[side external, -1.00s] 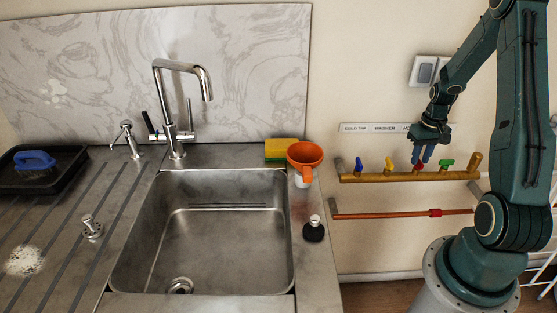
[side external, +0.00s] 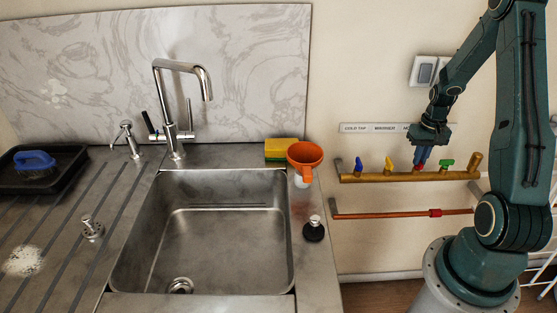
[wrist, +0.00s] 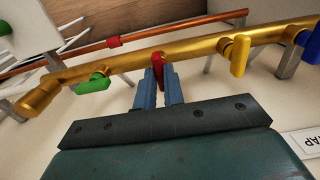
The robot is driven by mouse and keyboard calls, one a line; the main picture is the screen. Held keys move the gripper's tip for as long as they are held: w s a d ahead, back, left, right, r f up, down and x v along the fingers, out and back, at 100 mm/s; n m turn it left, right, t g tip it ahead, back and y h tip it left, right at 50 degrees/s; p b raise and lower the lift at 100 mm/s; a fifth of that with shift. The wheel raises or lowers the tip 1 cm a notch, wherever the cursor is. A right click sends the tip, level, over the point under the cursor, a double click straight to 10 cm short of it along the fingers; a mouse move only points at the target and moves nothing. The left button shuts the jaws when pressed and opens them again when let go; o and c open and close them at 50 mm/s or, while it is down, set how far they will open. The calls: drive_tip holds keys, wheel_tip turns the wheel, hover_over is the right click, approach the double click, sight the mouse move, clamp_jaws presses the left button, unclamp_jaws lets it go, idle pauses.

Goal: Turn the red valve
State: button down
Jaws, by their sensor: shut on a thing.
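The red valve (wrist: 158,66) is a small handle on the brass pipe (wrist: 195,45), between the green valve (wrist: 93,84) and the yellow valve (wrist: 239,54). In the wrist view my gripper (wrist: 160,80) has its blue fingers on either side of the red handle, shut on it. In the side view my gripper (side external: 420,159) is at the brass pipe (side external: 400,177) on the wall, its fingers mostly hiding the red valve. The handle's exact angle is hard to tell.
The blue valve (side external: 359,164) and yellow valve (side external: 389,164) are left of my gripper, the green valve (side external: 446,164) close on its right. A copper pipe (side external: 385,215) runs below. A label strip (side external: 385,128) is above. The sink (side external: 205,235) is to the left.

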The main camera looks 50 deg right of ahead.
drive_tip(key=shift+m, duration=0.8)
